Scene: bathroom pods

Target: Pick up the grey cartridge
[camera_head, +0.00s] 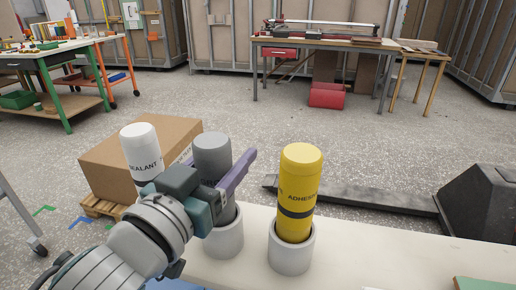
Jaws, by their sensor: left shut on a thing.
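The grey cartridge (212,152) stands upright in a light round holder (226,238) on the pale tabletop. My left gripper (226,178) comes in from the lower left and is shut on the grey cartridge, with a purple finger along its right side. My right gripper is not in view.
A yellow adhesive cartridge (301,180) stands in another round holder (291,252), close on the right. A white sealant cartridge (141,150) is just left of my gripper. A cardboard box (104,166) sits beyond the table.

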